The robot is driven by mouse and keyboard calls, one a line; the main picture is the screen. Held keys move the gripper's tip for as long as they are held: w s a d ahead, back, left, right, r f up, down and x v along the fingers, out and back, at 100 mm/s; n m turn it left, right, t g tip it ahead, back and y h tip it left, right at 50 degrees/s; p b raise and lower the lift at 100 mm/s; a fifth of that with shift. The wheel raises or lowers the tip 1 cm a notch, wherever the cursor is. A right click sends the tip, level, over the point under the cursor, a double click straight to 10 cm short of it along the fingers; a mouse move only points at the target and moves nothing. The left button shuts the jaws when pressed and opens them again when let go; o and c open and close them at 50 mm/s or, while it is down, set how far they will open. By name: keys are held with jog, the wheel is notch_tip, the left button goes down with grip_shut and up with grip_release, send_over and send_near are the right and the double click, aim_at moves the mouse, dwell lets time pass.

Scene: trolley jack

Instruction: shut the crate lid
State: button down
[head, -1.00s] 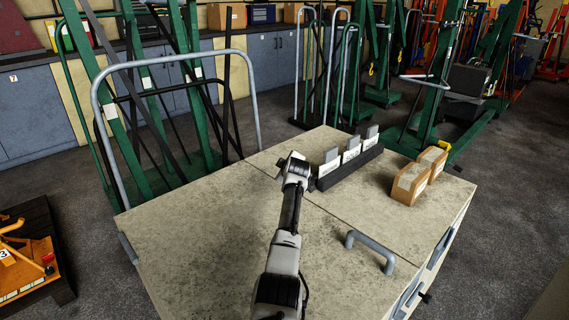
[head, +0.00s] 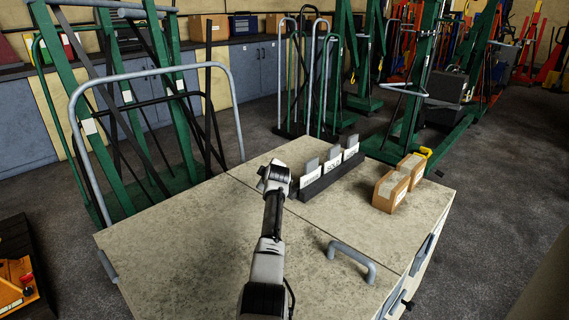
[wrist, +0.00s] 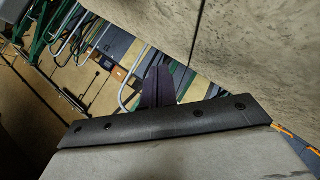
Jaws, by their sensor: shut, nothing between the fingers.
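A wide, pale speckled top (head: 175,235) fills the middle of the head view. A seam divides it, and a grey bar handle (head: 352,258) stands on its right part near the front. It lies flat; I cannot tell for certain which panel is the crate lid. My arm reaches over it, and my fingers cannot be made out in the head view. In the wrist view my gripper (wrist: 158,84) shows as dark fingers, shut and empty. A pale mottled surface (wrist: 255,50) is close beside them at upper right; contact cannot be told.
On the top stand a black rack (head: 331,176) with labelled cards and brown boxes (head: 396,184). A grey tubular frame (head: 150,75) and green stands rise behind at left. An orange item (head: 14,285) is at the lower left. Open floor (head: 495,225) lies at right.

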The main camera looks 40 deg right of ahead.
jog(key=s+d+r+b, duration=0.1)
jog(key=s+r, duration=0.6)
jog(key=r, duration=0.1)
jog(key=shift+d+r+b, duration=0.15)
jog(key=shift+d+b, duration=0.1)
jog(key=shift+b, duration=0.15)
